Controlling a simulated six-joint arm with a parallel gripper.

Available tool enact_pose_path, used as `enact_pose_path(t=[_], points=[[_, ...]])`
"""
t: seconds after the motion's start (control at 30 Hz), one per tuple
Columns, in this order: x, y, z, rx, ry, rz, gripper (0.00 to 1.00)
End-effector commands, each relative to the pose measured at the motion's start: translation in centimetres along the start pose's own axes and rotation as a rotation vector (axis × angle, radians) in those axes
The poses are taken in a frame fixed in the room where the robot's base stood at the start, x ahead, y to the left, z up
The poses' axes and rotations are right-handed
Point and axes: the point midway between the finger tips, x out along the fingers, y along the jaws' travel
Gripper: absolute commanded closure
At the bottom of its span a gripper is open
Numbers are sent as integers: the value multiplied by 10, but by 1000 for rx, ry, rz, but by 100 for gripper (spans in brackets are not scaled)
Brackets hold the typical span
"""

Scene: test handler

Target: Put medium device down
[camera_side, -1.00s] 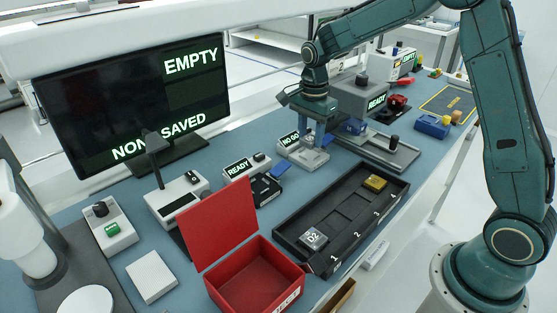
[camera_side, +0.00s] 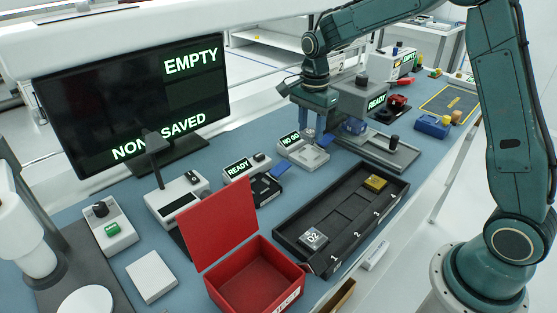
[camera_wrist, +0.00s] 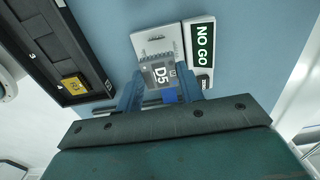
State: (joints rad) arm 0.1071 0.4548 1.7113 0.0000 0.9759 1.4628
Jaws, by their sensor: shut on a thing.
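The medium device (camera_wrist: 159,74), a grey block marked D5 with a row of pins, is between the fingers of my gripper (camera_wrist: 160,92) in the wrist view. My gripper (camera_side: 316,135) is shut on it at the tester (camera_side: 311,159) whose display reads NO GO. The tester's pale plate (camera_wrist: 155,39) shows just beyond the device in the wrist view. I cannot tell whether the device touches the plate. In the side view the fingers mostly hide the device.
A black slotted tray (camera_side: 291,236) holds a grey device marked D2 (camera_side: 313,238) and a yellow one (camera_side: 375,183). An open red bin (camera_side: 228,284) stands in front left. A READY unit (camera_side: 243,170) sits left of the tester. A grey press-like station (camera_side: 393,152) stands close on the right.

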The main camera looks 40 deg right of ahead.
Motion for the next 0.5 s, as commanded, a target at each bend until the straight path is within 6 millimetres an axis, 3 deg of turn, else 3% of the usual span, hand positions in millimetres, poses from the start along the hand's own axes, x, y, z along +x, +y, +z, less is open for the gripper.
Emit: enact_pose_path(t=[0.27, 0.5], points=[[-43, -1, 0, 0, 1, -6, 86], [-115, -1, 0, 0, 1, -9, 86]])
